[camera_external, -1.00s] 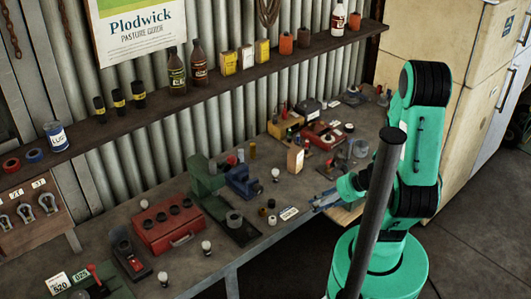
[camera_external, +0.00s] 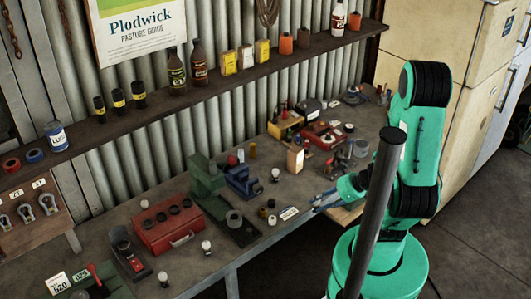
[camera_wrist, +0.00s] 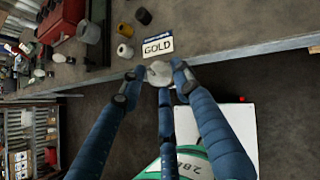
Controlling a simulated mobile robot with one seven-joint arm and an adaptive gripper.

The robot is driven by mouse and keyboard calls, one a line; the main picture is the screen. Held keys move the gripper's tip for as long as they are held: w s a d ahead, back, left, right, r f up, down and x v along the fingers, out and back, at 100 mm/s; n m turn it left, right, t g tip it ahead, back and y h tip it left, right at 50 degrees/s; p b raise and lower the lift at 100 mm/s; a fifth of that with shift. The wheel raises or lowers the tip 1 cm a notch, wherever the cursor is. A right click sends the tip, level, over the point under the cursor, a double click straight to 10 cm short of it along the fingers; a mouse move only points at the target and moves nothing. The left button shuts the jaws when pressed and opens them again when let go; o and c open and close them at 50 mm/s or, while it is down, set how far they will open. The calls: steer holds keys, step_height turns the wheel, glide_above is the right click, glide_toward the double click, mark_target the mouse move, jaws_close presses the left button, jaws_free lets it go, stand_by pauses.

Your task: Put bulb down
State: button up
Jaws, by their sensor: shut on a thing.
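My gripper (camera_wrist: 156,75) is shut on a pale bulb (camera_wrist: 158,72), which shows between its blue fingertips in the wrist view. The bulb appears at the bench's front edge, just below a white card reading GOLD (camera_wrist: 158,46); its height above the bench is unclear. In the external view my gripper (camera_external: 326,201) is at the front edge of the bench (camera_external: 262,240), right of the card (camera_external: 289,213), and the held bulb cannot be made out. Other bulbs stand on the bench, including one at the front (camera_external: 206,247) and one farther back (camera_external: 275,174).
A roll (camera_external: 234,219) and small cylinders (camera_external: 271,220) lie left of the card. A dark post (camera_external: 377,210) crosses before my arm.

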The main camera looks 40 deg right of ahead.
steer(key=shift+r, duration=0.2)
